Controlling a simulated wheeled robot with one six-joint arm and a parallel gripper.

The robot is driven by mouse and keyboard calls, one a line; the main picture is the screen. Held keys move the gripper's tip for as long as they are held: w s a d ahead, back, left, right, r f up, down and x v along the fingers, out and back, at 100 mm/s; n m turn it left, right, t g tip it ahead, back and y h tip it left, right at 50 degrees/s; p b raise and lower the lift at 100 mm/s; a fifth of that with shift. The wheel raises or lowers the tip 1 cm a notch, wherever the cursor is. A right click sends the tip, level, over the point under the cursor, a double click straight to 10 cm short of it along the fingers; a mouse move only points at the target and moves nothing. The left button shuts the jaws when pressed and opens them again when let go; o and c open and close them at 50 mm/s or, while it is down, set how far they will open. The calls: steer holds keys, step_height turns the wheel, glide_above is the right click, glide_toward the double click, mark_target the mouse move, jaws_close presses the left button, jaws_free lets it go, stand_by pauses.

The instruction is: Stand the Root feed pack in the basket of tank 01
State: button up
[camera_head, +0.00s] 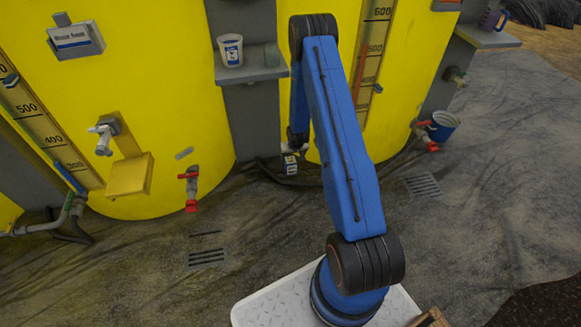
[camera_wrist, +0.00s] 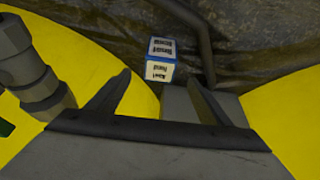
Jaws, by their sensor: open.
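A small white and blue pack (camera_head: 290,165) stands on the floor at the foot of the tanks, beside a dark pipe. In the wrist view the pack (camera_wrist: 160,60) shows two lettered faces, with the print upside down and too small to read surely. My gripper (camera_wrist: 158,78) is open and empty, its fingers on either side of the pack in the picture; the pack looks beyond the tips. In the head view my arm hides most of the gripper. A yellow box-like basket (camera_head: 129,175) hangs on the left tank (camera_head: 170,70); no tank number is readable.
A white cup (camera_head: 230,50) stands on a grey shelf between the tanks. Red-handled taps (camera_head: 192,190) stick out low on the tanks. A blue bucket (camera_head: 443,127) hangs at the right tap. The floor in front is mostly clear, with drain grates (camera_head: 206,258).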

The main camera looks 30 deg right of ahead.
mark_target(291, 161)
steer(key=x, duration=0.8)
steer(key=shift+w+f, duration=0.1)
steer(key=shift+f, duration=0.05)
steer(key=shift+w+x, duration=0.15)
steer(key=shift+x, duration=1.25)
steer(key=shift+w+x, duration=0.1)
steer(key=shift+x, duration=1.3)
steer(key=shift+d, duration=0.1)
steer(key=shift+c, duration=0.6)
steer(key=c, duration=1.4)
